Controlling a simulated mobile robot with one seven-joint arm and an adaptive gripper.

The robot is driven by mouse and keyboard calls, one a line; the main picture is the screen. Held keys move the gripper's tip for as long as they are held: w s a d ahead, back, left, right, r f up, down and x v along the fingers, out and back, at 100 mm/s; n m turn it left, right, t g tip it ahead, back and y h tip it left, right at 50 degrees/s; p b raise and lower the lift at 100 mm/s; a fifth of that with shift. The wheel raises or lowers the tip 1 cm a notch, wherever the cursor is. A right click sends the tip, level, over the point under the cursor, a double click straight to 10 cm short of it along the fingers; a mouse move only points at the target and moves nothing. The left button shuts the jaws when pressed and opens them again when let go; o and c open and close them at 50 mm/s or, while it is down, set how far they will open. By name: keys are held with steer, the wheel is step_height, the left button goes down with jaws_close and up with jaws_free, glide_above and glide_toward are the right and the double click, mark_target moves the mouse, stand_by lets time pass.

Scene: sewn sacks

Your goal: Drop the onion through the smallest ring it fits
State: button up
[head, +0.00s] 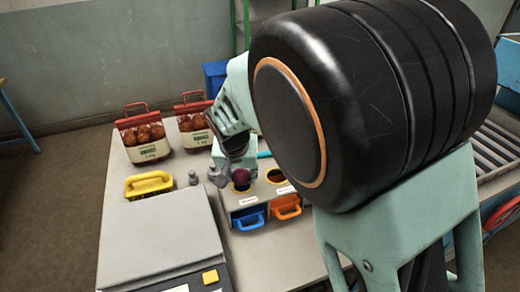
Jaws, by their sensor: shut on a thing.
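A purple-red onion (241,175) sits at the tip of my gripper (230,172), which is shut on it. I cannot tell whether the onion touches the ring. Labels lie in front of the rings, too small to read. My arm hides the box's right part and any further rings.
A blue bin (249,217) and an orange bin (287,206) sit under the rings. Two sacks of onions, one at left (145,140) and one at right (193,127), stand at the back.

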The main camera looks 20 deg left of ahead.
steer(key=shift+f, duration=0.6)
steer(key=o, duration=1.2)
steer(key=shift+o, duration=0.2)
steer(key=v, duration=1.2)
